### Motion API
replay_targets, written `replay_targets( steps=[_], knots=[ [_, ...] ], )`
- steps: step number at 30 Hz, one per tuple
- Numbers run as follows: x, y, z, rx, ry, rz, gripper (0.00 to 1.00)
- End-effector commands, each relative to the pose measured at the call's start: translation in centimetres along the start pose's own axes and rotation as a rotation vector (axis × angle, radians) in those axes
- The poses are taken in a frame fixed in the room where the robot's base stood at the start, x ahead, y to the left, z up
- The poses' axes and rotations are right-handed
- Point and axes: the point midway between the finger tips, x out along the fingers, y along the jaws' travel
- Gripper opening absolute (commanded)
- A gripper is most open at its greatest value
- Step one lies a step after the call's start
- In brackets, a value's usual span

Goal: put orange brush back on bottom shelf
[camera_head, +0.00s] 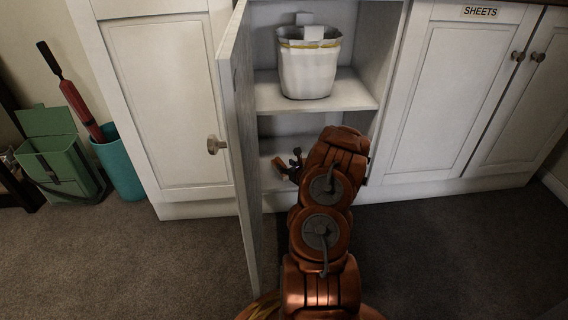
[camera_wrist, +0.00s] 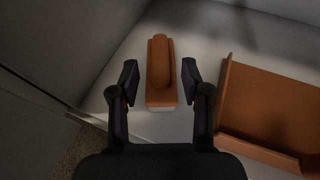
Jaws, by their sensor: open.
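An orange brush (camera_wrist: 160,62) lies on the pale bottom shelf (camera_wrist: 212,28) in the wrist view, with its bristle end toward me. My gripper (camera_wrist: 159,82) is open, with one finger on each side of the brush and a visible gap on both sides. In the head view my gripper (camera_head: 293,163) reaches into the lower compartment of the open cabinet. A small brownish piece beside it there may be the brush. My arm hides much of the bottom shelf in that view.
An orange dustpan (camera_wrist: 262,105) lies close to the right of my gripper. The open cabinet door (camera_head: 240,130) stands just left of my arm. A white bucket (camera_head: 308,72) sits on the shelf above. A teal bin (camera_head: 122,165) and green box (camera_head: 62,165) stand far left.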

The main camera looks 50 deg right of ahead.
Motion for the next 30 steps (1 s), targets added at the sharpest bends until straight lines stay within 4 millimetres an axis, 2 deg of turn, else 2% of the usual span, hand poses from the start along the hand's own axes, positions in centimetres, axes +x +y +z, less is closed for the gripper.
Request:
replay_targets(
  steps=[9,15,21,30],
  knots=[
    [-5.2,-0.2,0.3,0.004,0.001,-0.004,0.47],
    [-7.8,-0.1,0.2,0.004,0.002,-0.002,0.47],
    [-8.9,-0.1,0.1,0.0,-0.001,-0.001,0.47],
    [-9.1,0.0,0.0,-0.001,0.0,-0.001,0.47]
  ],
)
